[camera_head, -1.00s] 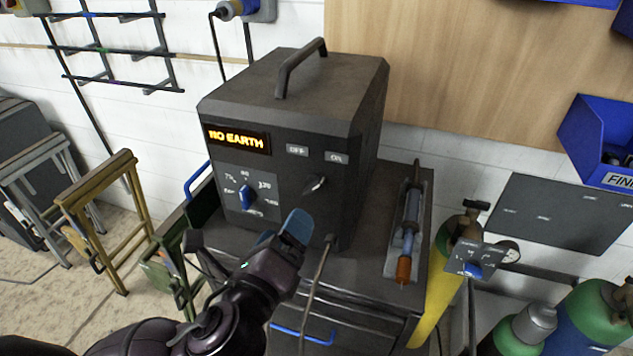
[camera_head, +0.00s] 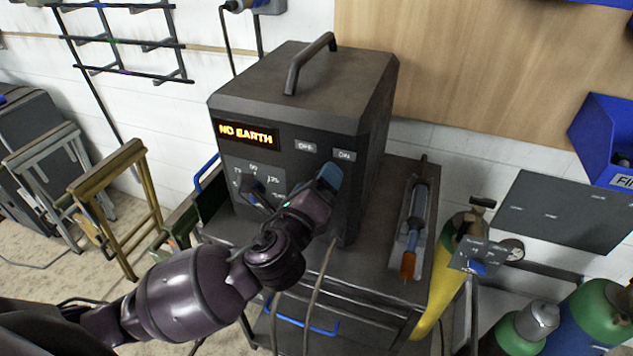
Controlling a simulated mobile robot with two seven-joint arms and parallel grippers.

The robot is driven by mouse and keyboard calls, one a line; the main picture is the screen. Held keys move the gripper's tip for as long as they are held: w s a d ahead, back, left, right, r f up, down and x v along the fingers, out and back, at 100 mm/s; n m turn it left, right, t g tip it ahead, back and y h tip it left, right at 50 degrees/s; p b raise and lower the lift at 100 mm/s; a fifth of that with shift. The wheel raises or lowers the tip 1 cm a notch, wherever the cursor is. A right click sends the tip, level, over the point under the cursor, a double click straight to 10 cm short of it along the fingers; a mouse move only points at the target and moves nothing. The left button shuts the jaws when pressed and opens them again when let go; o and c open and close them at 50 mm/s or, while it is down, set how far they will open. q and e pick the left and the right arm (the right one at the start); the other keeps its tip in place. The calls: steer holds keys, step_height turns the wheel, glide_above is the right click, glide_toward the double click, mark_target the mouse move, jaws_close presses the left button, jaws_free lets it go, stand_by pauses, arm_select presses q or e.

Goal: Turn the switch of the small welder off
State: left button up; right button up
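The small welder (camera_head: 290,90) is a dark grey box with a top handle, standing on a dark cart. Its lit display (camera_head: 246,135) reads "NO EARTH". The OFF label (camera_head: 305,147) and the ON label (camera_head: 344,155) sit on its front, right of the display. My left gripper (camera_head: 328,178), with blue fingertips, is at the front panel just below the ON label. It covers the switch, so the switch's position and any contact are hidden. Whether the fingers are open or shut does not show. My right gripper is not in view.
A torch-like tool with an orange end (camera_head: 408,264) lies in a tray on the cart's right. Gas cylinders (camera_head: 590,305) and a small control panel (camera_head: 477,257) stand at the right. Trestles (camera_head: 120,210) stand at the left.

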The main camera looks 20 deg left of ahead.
arm_select(q)
steer(key=c, duration=0.9)
steer(key=shift+c, duration=0.2)
steer(key=shift+f+n, duration=0.1)
steer(key=shift+n, duration=0.3)
steer(key=shift+f+n, duration=0.15)
steer(key=shift+n, duration=3.6)
steer(key=shift+f+n, duration=0.15)
steer(key=shift+n, duration=3.6)
